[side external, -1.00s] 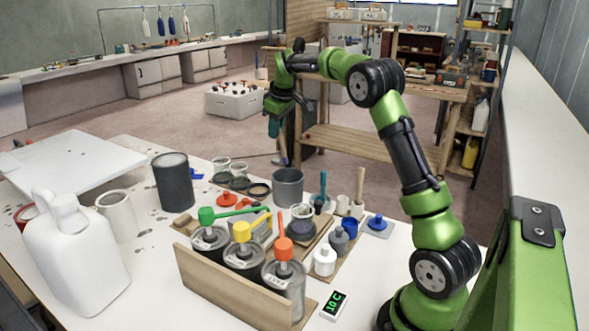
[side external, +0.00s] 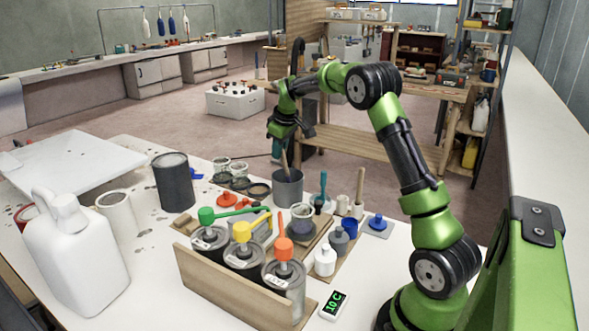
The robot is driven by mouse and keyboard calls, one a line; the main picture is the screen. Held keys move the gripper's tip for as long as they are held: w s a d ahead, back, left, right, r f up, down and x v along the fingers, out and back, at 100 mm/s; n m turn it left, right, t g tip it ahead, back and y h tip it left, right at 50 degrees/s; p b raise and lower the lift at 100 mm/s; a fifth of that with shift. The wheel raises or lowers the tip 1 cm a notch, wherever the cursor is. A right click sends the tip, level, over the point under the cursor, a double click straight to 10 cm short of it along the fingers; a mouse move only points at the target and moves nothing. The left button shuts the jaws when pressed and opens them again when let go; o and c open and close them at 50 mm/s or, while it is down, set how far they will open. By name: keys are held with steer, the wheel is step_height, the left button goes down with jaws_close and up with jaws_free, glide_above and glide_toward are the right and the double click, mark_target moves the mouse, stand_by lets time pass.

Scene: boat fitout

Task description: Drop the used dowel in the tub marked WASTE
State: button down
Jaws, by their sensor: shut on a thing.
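The used dowel (side external: 285,160) is a thin, light-wood stick. My gripper (side external: 287,141) is shut on its upper part and holds it nearly upright, tilted slightly. Its lower end reaches the mouth of a grey open tub (side external: 288,190) on the bench. I cannot tell whether the tip is inside the tub or just behind or above its rim. No WASTE marking is readable on the tub from this side. My fingers are small and dark here, and their contact with the dowel is hard to make out.
Left of the tub are jars (side external: 238,170) and a dark can (side external: 173,182). Right of it stand a teal-handled tool (side external: 322,186), a wooden-handled tool (side external: 360,184) and small bottles (side external: 325,260). In front, a wooden rack (side external: 232,286) holds cans with coloured tops. A white jug (side external: 75,250) stands front left.

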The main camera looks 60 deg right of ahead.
steer(key=shift+f, duration=0.1)
steer(key=c, duration=1)
jaws_free()
steer(key=shift+o, duration=0.2)
steer(key=v, duration=1.7)
steer(key=shift+f, duration=0.1)
